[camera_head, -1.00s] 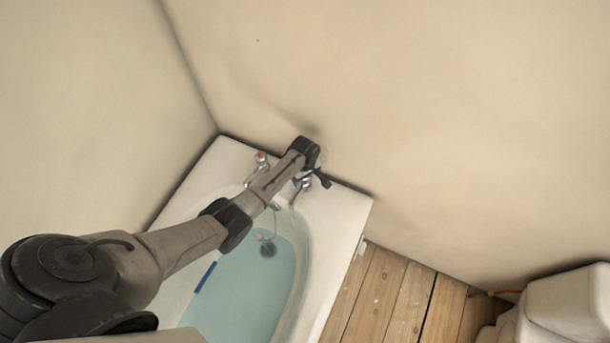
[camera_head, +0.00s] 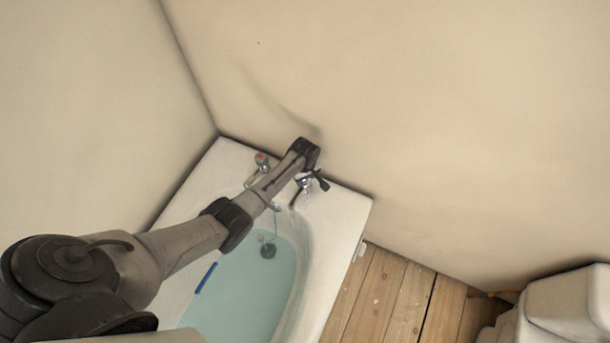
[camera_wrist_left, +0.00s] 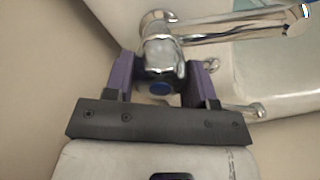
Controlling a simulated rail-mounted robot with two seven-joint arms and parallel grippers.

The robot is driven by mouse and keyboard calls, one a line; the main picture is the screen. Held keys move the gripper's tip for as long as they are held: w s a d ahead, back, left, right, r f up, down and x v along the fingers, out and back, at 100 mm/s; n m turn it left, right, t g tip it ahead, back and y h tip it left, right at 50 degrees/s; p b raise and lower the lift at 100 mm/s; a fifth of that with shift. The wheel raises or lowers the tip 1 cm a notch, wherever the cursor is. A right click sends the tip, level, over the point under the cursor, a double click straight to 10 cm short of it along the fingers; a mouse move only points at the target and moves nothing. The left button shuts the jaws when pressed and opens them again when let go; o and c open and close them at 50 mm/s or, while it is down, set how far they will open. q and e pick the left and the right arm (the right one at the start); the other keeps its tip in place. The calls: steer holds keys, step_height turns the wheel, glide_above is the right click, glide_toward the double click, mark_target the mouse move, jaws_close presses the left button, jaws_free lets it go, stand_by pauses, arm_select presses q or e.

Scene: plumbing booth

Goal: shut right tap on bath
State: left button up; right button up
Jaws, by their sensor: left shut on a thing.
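The bath (camera_head: 345,215) stands in the corner with pale blue water in it. The right tap (camera_head: 306,187) is chrome, at the bath's far end; my left gripper (camera_head: 316,180) partly hides it. In the left wrist view the right tap's head (camera_wrist_left: 160,78) has a blue-marked cap and sits between the purple fingers of my left gripper (camera_wrist_left: 161,80), which is shut on it. A chrome spout (camera_wrist_left: 225,30) runs off to the right there. The left tap (camera_head: 262,160), with a red-marked top, stands apart from the gripper. A thin stream of water seems to fall below the right tap. My right gripper is not in view.
Walls rise close behind and left of the bath. A blue strip (camera_head: 206,278) lies along the bath's left inner side. A wooden floor (camera_head: 390,295) is clear to the right, with a white toilet (camera_head: 570,305) at the lower right.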

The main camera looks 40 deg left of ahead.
arm_select(q)
steer(key=shift+r+m+p, duration=0.2)
steer(key=shift+m+p, duration=0.65)
steer(key=shift+m, duration=0.35)
steer(key=shift+m+p, duration=0.45)
steer(key=shift+m, duration=0.45)
steer(key=m+p, duration=0.1)
steer(key=m, duration=0.2)
steer(key=shift+f+m, duration=0.15)
steer(key=shift+m, duration=0.15)
steer(key=m, duration=0.2)
steer(key=shift+m+p, duration=0.4)
steer(key=m, duration=0.9)
steer(key=shift+m, duration=0.9)
steer(key=shift+f+m, duration=0.1)
steer(key=shift+m, duration=0.2)
